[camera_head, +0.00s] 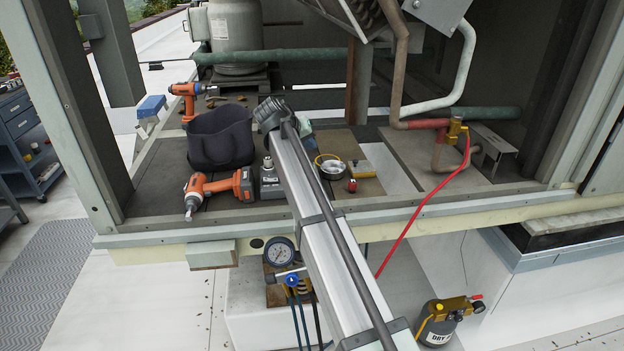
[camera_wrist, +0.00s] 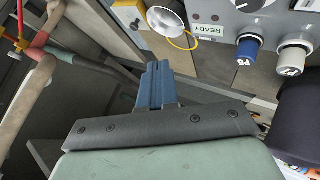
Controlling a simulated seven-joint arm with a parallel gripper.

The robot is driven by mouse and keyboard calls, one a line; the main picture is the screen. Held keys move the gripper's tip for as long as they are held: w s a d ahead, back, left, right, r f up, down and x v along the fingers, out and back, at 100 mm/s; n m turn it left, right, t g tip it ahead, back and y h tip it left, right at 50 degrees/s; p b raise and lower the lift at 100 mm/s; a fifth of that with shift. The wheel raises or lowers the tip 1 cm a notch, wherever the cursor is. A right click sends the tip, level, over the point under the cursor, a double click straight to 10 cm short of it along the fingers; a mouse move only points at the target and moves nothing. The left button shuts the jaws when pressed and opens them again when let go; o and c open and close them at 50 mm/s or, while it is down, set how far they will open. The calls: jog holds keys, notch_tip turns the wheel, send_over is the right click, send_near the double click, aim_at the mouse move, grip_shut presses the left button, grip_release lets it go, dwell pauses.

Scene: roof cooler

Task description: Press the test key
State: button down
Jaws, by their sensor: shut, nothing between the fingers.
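A grey box (camera_wrist: 222,20) with a READY label and a dial is at the upper right of the wrist view. A blue capped knob or plug (camera_wrist: 248,46) and a white one (camera_wrist: 292,58) stick out of its near side. I cannot tell which part is the test key. A grey device (camera_head: 270,181) on the deck in the head view, beside my arm, seems to be this box. My gripper (camera_wrist: 155,72) shows blue fingers, closed together and empty, left of the box and apart from it. In the head view my arm hides the fingers.
A dark bag (camera_head: 221,137) and orange drills (camera_head: 218,188) lie left of my arm. A yellow wire ring with a metal cup (camera_head: 332,167) and a red-topped item (camera_head: 352,186) lie right. Copper pipes (camera_head: 395,65) and a red hose (camera_head: 422,208) stand further right.

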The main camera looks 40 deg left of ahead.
jog(key=shift+f, duration=0.15)
jog(key=shift+f, duration=4.3)
jog(key=shift+f, duration=0.8)
jog(key=shift+r, duration=0.85)
jog(key=shift+r, duration=0.1)
jog(key=shift+r, duration=2.4)
